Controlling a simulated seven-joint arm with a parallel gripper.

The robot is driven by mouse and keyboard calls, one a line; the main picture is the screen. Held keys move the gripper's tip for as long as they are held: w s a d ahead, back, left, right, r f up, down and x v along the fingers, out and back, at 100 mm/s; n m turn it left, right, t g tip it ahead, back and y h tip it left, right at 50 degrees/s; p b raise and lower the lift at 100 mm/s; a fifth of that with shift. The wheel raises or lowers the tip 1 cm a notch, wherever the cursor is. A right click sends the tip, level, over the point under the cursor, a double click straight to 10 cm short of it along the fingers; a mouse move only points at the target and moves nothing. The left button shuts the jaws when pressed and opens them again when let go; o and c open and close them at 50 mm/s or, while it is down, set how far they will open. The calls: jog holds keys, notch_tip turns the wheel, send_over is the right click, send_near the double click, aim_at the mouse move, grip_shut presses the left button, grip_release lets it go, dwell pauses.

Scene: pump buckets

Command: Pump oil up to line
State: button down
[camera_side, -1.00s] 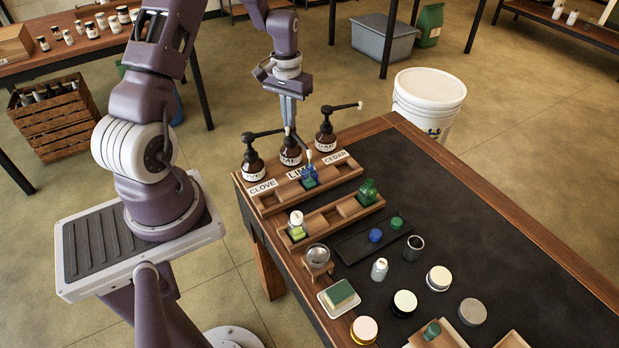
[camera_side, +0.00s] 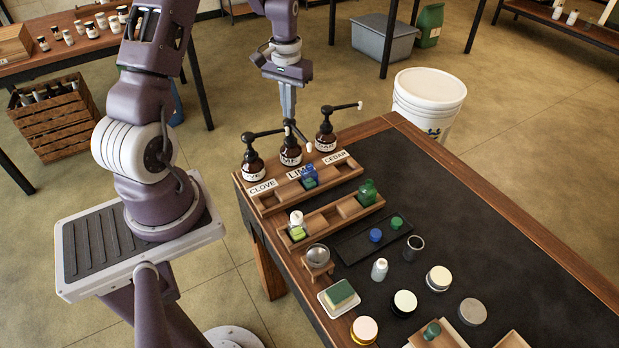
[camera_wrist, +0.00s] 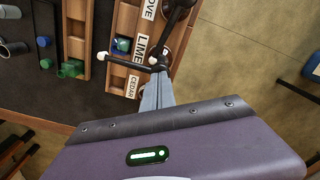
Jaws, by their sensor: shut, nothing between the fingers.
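Three brown pump bottles stand at the rack's back: clove (camera_side: 252,166), lime (camera_side: 290,153) and cedar (camera_side: 325,140). My gripper (camera_side: 288,116) is shut and empty, pointing down at the lime pump's head. In the wrist view its fingers (camera_wrist: 160,82) partly cover that head; contact is unclear. A small blue bottle (camera_side: 309,178) stands in the rack's middle slot below the lime spout; it also shows in the wrist view (camera_wrist: 122,45). Its liquid level and line are too small to read.
A front rack holds a bottle with yellow-green liquid (camera_side: 298,232) and a green bottle (camera_side: 368,193). A dark tray (camera_side: 352,250) holds blue and green caps. Several jars, a sponge (camera_side: 340,293) and a metal bowl (camera_side: 318,255) stand nearer. The table's right side is clear.

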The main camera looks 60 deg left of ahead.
jog(key=shift+f, duration=1.65)
jog(key=shift+r, duration=1.7)
